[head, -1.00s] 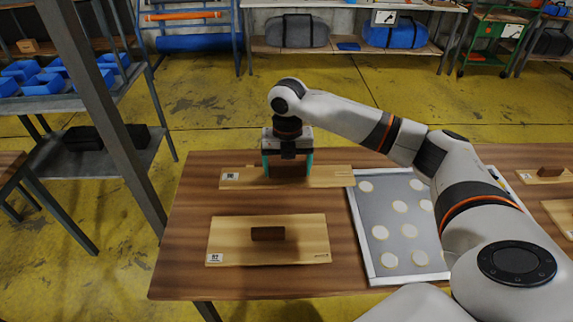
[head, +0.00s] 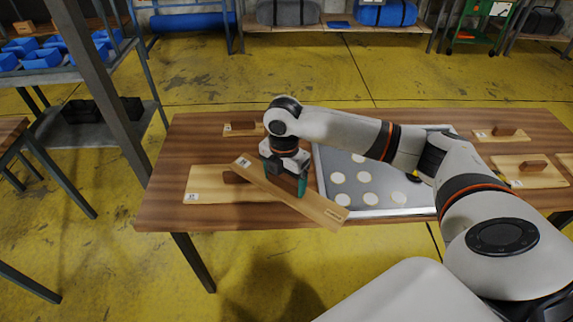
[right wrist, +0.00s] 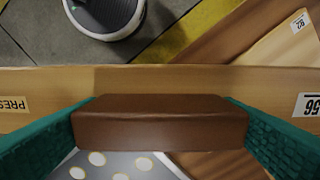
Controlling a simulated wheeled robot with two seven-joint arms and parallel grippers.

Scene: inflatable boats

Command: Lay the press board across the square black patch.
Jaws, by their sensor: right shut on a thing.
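My right gripper (head: 284,174) is shut on the brown handle (right wrist: 160,122) of a long, narrow wooden board, the press board (head: 322,209). The board is held over the table, slanting from upper left to lower right in the head view. In the right wrist view the board (right wrist: 50,82) runs across the picture, with a partly visible "PRESS" label and a "56" tag. I cannot make out a square black patch for certain; a small dark shape (head: 413,176) shows on the tray beside my right arm. My left gripper is not in view.
A grey tray (head: 400,212) with several round pale patches lies right of the gripper, partly behind my arm. A wider board (head: 207,185) lies under the held one. Other handled boards (head: 240,129) lie at the back and right (head: 530,168). The table's front left is clear.

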